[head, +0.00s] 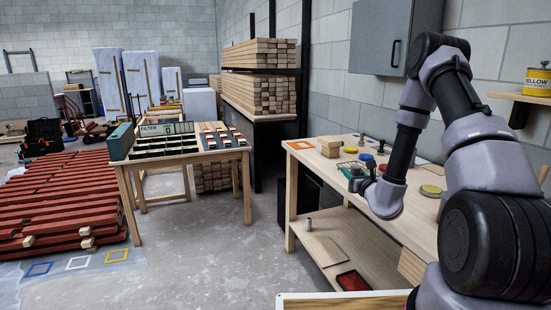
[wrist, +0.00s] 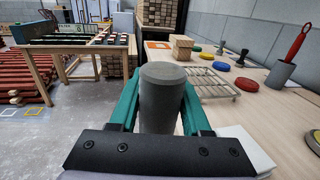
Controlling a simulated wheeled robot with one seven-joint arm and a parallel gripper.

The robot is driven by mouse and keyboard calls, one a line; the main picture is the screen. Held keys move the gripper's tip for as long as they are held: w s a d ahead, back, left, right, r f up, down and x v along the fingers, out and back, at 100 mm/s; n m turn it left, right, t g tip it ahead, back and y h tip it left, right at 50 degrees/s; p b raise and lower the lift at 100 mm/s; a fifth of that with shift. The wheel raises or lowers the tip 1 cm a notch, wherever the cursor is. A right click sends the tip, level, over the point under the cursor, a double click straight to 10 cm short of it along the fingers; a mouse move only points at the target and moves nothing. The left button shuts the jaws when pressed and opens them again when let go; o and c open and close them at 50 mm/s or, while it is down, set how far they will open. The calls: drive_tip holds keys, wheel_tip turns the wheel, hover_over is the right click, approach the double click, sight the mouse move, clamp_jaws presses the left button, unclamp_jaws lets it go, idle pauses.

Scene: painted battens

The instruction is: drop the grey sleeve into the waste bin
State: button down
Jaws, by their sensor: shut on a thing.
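My gripper (wrist: 160,100) is shut on the grey sleeve (wrist: 162,105), an upright grey cylinder between the teal fingers in the wrist view. Its top end faces up and the sleeve is held above the workbench's edge. In the head view my gripper (head: 355,175) is small and partly behind my own arm, over the bench, and the sleeve is hard to make out there. A black bin-like shape (head: 312,188) stands on the floor behind the bench's near-left leg. I cannot tell whether it is the waste bin.
The workbench (head: 310,160) holds wooden blocks (head: 331,147), coloured discs and a wire rack (wrist: 212,84). A grey cup with a red-handled tool (wrist: 281,75) stands at right. A sorting table (head: 185,155) stands left; the floor (head: 200,250) between is clear.

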drive_tip(key=shift+s+d+f+m+h, duration=0.2)
drive_tip(key=shift+d+f+m+h, duration=0.1)
drive_tip(key=shift+f+m+h, duration=0.3)
drive_tip(key=shift+s+d+f+m+h, duration=0.15)
drive_tip(key=shift+d+f+m+h, duration=0.15)
drive_tip(key=shift+h, duration=0.5)
